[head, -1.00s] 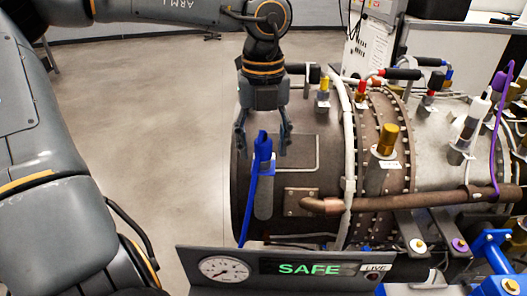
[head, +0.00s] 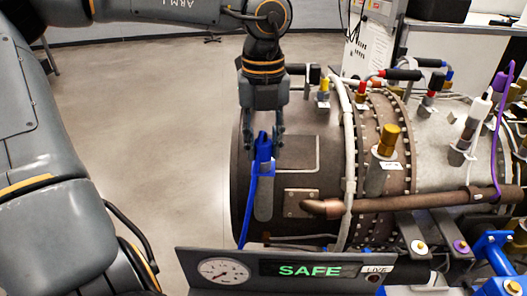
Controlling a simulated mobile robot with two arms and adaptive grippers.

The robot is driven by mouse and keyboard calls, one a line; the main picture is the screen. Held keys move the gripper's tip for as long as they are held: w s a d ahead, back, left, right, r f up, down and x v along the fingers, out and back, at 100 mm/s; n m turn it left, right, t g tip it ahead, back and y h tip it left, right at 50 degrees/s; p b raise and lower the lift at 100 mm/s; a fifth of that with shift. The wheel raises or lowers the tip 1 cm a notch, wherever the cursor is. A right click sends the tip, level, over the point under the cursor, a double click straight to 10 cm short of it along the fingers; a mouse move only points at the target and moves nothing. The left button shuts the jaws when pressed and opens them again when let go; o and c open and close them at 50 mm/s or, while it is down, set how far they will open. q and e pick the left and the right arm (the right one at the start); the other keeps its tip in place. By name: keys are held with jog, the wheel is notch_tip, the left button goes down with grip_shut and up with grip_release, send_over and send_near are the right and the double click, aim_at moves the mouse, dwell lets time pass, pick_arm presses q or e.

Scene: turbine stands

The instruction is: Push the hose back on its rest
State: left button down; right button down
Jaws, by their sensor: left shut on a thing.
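A blue hose (head: 250,205) runs up the left end of the brown turbine casing, with its blue upper end (head: 263,152) at the top of a grey upright bracket (head: 265,205). The bracket looks like its rest. My left gripper (head: 264,146) points down from above and is shut on the blue upper end. Its fingers stand on both sides of that end and hide part of it. I cannot tell how firmly the hose sits on the bracket. My right gripper is not in view.
The turbine casing (head: 300,125) carries a brown pipe (head: 410,200), a white cable (head: 350,150) and several coloured fittings. A panel reading SAFE with a gauge (head: 223,271) stands in front. A blue frame (head: 493,258) is at the lower right. Open floor (head: 150,130) lies left.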

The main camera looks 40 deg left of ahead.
aim_at(263, 141)
pick_arm(q)
jog(key=shift+r, duration=0.2)
jog(key=shift+r+p, duration=0.3)
jog(key=shift+r, duration=0.05)
jog(key=shift+r, duration=0.15)
jog(key=shift+r+p, duration=1)
jog(key=shift+r, duration=0.4)
notch_tip(263, 141, up, 8)
jog(key=p, duration=0.5)
